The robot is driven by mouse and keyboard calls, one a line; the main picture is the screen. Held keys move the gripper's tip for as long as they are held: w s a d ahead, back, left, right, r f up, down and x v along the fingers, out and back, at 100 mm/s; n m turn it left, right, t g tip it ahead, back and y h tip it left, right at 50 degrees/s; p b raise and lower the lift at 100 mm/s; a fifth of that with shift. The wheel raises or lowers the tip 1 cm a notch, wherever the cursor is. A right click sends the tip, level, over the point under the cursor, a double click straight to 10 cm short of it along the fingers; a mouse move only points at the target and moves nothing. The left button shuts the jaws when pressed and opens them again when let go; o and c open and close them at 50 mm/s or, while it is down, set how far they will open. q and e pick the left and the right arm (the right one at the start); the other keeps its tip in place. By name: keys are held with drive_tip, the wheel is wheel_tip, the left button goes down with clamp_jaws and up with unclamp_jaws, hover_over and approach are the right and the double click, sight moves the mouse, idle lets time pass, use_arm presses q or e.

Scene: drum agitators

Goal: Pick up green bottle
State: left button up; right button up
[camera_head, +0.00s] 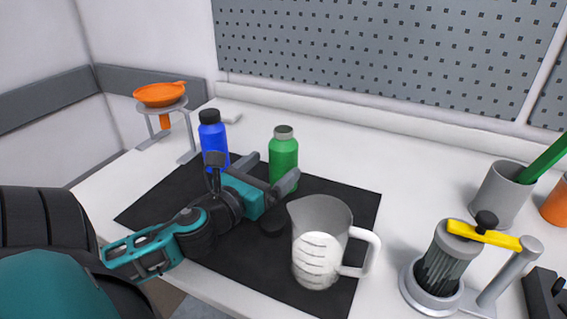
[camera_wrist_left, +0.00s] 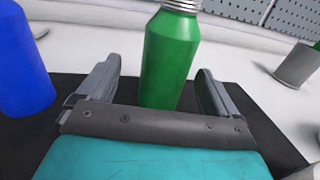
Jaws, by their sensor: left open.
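The green bottle (camera_head: 283,155) stands upright on the black mat (camera_head: 355,205) in the head view, with a grey neck and no cap seen. My left gripper (camera_head: 268,172) is open, with its fingers pointing at the bottle from the near left. In the left wrist view the green bottle (camera_wrist_left: 170,55) stands just beyond and between the two open fingertips (camera_wrist_left: 158,80). I cannot tell whether the fingers reach beside it or stop short. The bottle's lower part is partly hidden by the gripper. My right gripper is not clearly in view.
A blue bottle (camera_head: 213,140) with a black cap stands left of the green one. A drum agitator (camera_head: 440,265) and a grey cup (camera_head: 500,195) stand further right.

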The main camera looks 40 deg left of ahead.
sight(287, 147)
use_arm(q)
drive_tip(key=w, duration=0.4)
drive_tip(key=shift+w, duration=0.7)
drive_tip(key=c, duration=1.3)
drive_tip(key=shift+o, duration=0.2)
drive_tip(key=shift+r, duration=0.15)
drive_tip(key=shift+r+p, duration=0.7)
drive_tip(key=shift+r, duration=0.6)
wheel_tip(287, 147, up, 17)
drive_tip(key=p, duration=0.5)
